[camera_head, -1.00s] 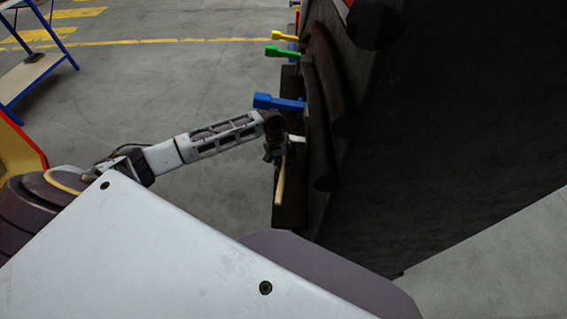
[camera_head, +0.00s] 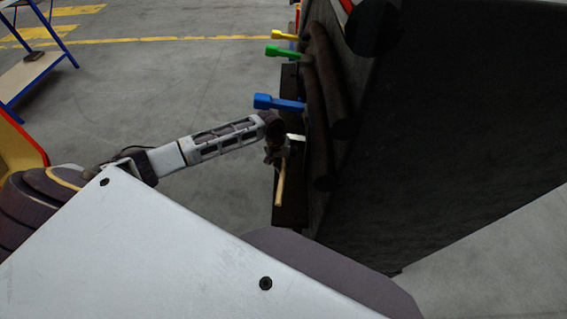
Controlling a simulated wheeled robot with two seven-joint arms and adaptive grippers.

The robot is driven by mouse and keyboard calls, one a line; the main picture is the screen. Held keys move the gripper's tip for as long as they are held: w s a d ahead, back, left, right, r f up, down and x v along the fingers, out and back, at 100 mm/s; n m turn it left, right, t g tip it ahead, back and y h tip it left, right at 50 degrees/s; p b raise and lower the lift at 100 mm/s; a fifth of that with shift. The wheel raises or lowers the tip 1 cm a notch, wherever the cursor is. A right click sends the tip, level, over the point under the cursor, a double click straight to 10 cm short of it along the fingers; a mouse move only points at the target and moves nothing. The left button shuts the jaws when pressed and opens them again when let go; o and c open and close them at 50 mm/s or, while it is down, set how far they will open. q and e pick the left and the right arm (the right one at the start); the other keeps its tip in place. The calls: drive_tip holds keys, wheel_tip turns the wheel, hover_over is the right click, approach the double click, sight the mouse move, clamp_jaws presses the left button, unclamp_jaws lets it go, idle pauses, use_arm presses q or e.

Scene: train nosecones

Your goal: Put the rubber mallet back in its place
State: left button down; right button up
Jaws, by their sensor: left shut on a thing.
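The rubber mallet (camera_head: 280,187) shows as a light wooden handle hanging down below my left gripper (camera_head: 275,157). My left gripper is shut on the mallet, close to the dark rack board (camera_head: 290,205) at the side of the large dark body. A small pale piece shows just right of the gripper; I cannot tell if it is part of the mallet. The mallet's head is not clearly visible. My right gripper is not in view.
Blue (camera_head: 279,102), green (camera_head: 282,51) and yellow (camera_head: 284,36) handles stick out to the left above the gripper. Dark curved tubes (camera_head: 318,120) run beside them. A blue-framed table (camera_head: 32,75) stands at far left. Open grey floor lies between.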

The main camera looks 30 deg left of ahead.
use_arm(q)
drive_tip(key=shift+f+b, duration=0.55)
drive_tip(key=shift+f, duration=2.6)
drive_tip(key=shift+f+b, duration=0.8)
drive_tip(key=shift+f, duration=0.7)
drive_tip(key=shift+f+b, duration=0.5)
drive_tip(key=shift+f, duration=0.65)
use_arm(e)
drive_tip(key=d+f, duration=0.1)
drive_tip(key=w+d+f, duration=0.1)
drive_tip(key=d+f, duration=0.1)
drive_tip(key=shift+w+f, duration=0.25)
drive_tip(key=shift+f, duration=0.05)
use_arm(q)
drive_tip(key=shift+f, duration=0.15)
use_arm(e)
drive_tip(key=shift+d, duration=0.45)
